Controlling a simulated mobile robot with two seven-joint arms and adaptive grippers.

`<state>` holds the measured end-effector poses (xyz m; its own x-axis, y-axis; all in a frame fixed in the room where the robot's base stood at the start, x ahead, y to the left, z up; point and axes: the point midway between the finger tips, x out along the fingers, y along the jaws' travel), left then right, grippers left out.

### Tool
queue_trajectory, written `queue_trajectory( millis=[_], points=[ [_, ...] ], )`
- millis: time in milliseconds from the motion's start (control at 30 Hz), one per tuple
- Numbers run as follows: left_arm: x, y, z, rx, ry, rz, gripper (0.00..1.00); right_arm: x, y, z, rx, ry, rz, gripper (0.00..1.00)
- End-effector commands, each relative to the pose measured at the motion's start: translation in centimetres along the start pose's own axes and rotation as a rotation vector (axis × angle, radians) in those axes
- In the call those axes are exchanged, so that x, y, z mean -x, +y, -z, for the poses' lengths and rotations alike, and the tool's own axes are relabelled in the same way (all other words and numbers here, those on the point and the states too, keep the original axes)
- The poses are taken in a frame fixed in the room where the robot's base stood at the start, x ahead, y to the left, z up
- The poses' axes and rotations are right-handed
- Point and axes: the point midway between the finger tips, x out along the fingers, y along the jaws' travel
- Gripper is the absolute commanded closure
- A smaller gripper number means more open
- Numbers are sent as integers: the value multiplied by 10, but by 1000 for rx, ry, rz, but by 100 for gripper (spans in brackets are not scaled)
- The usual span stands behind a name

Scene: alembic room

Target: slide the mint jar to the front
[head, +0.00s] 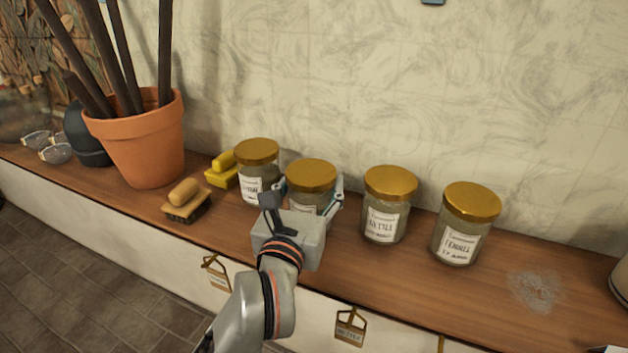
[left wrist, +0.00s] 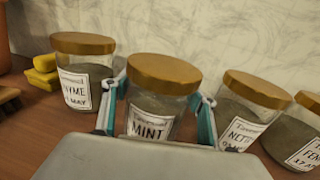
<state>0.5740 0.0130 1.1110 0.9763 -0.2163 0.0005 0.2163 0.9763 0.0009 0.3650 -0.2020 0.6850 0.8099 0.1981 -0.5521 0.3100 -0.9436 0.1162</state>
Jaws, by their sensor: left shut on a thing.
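The mint jar (head: 311,176) is a glass jar with a gold lid and a white label, standing upright on the wooden shelf (head: 400,262). Its label reads MINT in the left wrist view (left wrist: 150,122). My left gripper (head: 309,196) is around the jar, a finger on each side, shut on it; its body hides the jar's lower part in the head view. In the left wrist view the teal fingers (left wrist: 157,112) flank the jar.
A thyme jar (head: 257,165) stands close on the left. A nettle jar (head: 388,203) and a fennel jar (head: 466,222) stand on the right. The shelf's front strip is clear near the jars.

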Motion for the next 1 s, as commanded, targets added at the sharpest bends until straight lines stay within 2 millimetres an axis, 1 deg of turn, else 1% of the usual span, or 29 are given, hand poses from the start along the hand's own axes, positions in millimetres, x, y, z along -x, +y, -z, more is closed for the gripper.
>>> queue_trajectory(
  millis=[1000],
  points=[
    [37, 6, 1, 0, 3, 1, 73, 3, 0, 2, 0, -5, 1, 76]
  ],
)
